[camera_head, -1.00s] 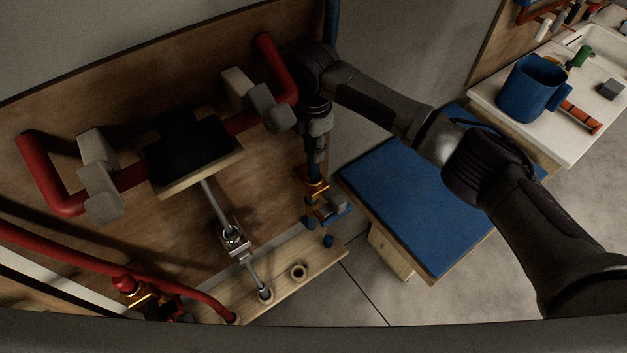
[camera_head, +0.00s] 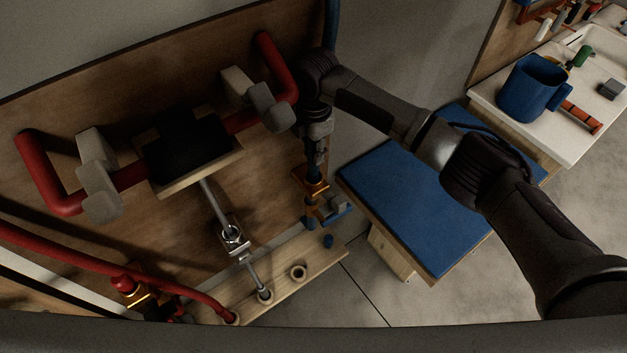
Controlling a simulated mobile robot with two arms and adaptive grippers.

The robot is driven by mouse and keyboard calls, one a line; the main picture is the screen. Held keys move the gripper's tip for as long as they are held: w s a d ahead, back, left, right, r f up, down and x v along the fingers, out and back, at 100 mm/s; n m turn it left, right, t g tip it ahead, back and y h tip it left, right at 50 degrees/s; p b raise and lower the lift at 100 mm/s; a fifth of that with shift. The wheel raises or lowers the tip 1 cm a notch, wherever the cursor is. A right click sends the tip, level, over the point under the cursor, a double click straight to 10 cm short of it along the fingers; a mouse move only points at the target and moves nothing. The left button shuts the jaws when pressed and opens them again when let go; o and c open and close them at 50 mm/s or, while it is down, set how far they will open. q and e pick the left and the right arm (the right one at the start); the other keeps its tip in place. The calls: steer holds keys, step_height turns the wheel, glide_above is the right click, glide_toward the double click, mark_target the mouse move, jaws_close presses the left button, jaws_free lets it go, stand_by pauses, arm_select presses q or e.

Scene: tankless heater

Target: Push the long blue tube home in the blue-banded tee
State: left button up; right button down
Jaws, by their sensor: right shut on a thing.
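The long blue tube (camera_head: 332,22) shows at the top, beside the board's right edge. It passes out of sight behind my right arm. My right gripper (camera_head: 320,156) points down below the wrist, dark and small in the picture, and is shut on the tube. Just below it a short dark blue piece (camera_head: 314,174) meets the copper tee (camera_head: 311,186). The fingers and shadow hide most of this joint, so I cannot tell how deep the tube sits. My left gripper is out of view.
A red pipe (camera_head: 60,197) and grey blocks (camera_head: 242,88) are on the wooden board. A blue-handled valve (camera_head: 334,211) is beside the tee, above a wooden ledge (camera_head: 317,259). A blue-topped bench (camera_head: 420,215) stands right; a blue mug (camera_head: 533,88) is farther off.

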steer(key=shift+f, duration=0.7)
stand_by(0.5)
steer(key=c, duration=0.8)
jaws_free()
steer(key=shift+r, duration=0.1)
step_height(320, 180, up, 12)
steer(key=shift+f, duration=0.1)
